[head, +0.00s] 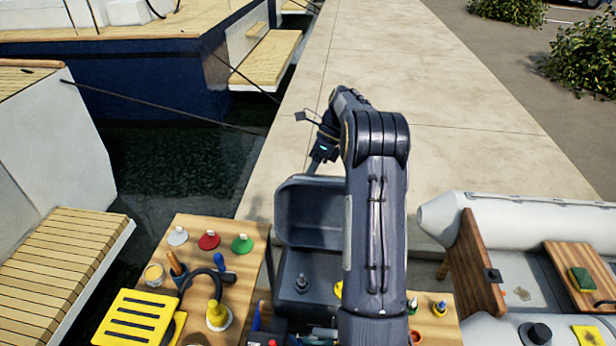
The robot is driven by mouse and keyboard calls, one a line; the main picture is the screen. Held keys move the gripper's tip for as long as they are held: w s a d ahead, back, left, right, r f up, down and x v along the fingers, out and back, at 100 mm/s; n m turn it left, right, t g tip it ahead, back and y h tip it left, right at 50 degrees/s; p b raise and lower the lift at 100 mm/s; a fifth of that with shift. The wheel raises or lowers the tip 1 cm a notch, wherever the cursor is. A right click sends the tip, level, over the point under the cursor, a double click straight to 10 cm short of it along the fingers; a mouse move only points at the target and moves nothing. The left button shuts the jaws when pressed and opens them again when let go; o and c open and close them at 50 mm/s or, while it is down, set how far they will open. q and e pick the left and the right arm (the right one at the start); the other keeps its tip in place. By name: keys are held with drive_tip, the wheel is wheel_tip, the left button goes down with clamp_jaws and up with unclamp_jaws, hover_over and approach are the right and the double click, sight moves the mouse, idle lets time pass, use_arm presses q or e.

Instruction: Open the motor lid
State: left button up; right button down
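The motor lid (308,212) is a dark grey rounded shell at the centre. It stands raised at the back of the dark grey motor housing (288,262), its hollow inner side facing me. The housing shows open below it, with a small grey part (302,283) inside. My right arm crosses in front and hides the right part of lid and housing. My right gripper (313,165) points down just behind the lid's top edge. Its fingertips are small and partly hidden, so I cannot tell whether they touch the lid or are open. My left gripper is out of view.
A wooden table (190,258) at front left holds coloured discs, tools and a yellow slotted block (137,318). Another wooden surface with small items lies right of my arm. A grey inflatable boat (540,215) is at right. The concrete dock (450,80) behind is clear.

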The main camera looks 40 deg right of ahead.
drive_tip(key=shift+d+f, duration=0.15)
drive_tip(key=shift+f, duration=0.35)
drive_tip(key=c, duration=1.5)
unclamp_jaws()
drive_tip(key=shift+r, duration=0.15)
drive_tip(key=shift+r, duration=0.15)
drive_tip(key=shift+v, duration=3.8)
drive_tip(key=shift+d, duration=0.1)
